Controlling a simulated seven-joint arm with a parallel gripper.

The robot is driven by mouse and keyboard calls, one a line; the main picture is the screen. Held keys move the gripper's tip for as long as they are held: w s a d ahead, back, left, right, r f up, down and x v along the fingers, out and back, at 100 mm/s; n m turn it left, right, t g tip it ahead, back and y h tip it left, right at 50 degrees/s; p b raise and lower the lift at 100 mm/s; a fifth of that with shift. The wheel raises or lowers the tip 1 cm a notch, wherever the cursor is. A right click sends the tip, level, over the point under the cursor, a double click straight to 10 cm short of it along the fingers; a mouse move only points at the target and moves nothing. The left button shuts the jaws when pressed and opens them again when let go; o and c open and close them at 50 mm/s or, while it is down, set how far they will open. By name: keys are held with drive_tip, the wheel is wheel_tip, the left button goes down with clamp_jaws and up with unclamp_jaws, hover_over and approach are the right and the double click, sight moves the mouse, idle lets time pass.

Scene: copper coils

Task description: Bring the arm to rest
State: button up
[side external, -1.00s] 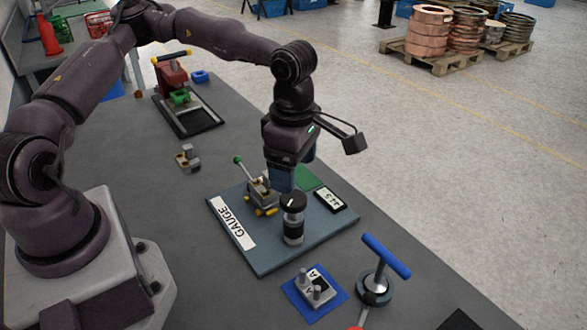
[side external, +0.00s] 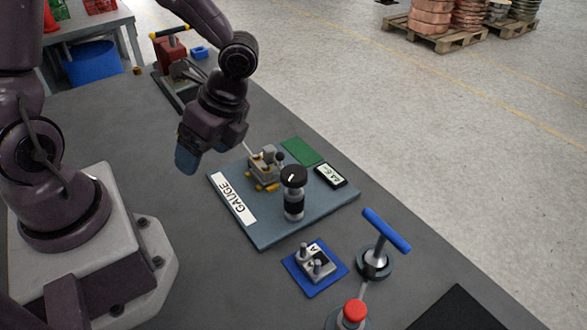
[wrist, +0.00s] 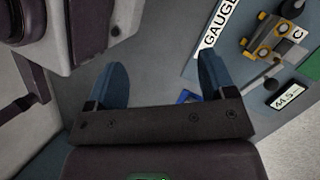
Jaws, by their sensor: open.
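My gripper (side external: 187,160) hangs above the grey bench, left of the gauge board (side external: 268,238), in the side view. In the wrist view my gripper (wrist: 160,80) shows two blue fingers spread apart with nothing between them. The gauge board carries a white GAUGE label (side external: 233,199), a black-topped cylinder (side external: 293,192), a small metal clamp fixture with yellow feet (side external: 264,170), a green pad (side external: 302,151) and a small display (side external: 330,176). The fixture (wrist: 265,40) also shows in the wrist view, with a plate marked C beside it.
A blue-handled T tool (side external: 385,232), a blue mat (side external: 328,277) with a metal block marked A, and a red button (side external: 355,311) are at the front right. A red press (side external: 170,50) stands behind my gripper. The bench's left middle (side external: 125,130) is clear.

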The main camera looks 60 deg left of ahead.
wheel_tip(320, 180, up, 17)
drive_tip(key=s+a+n+t+h, duration=0.1)
drive_tip(key=s+n+t+h, duration=0.1)
drive_tip(key=n+t, duration=0.7)
drive_tip(key=n, duration=0.3)
drive_tip(key=shift+s+n+t+h, duration=0.3)
drive_tip(key=shift+t, duration=0.1)
drive_tip(key=shift+r, duration=0.1)
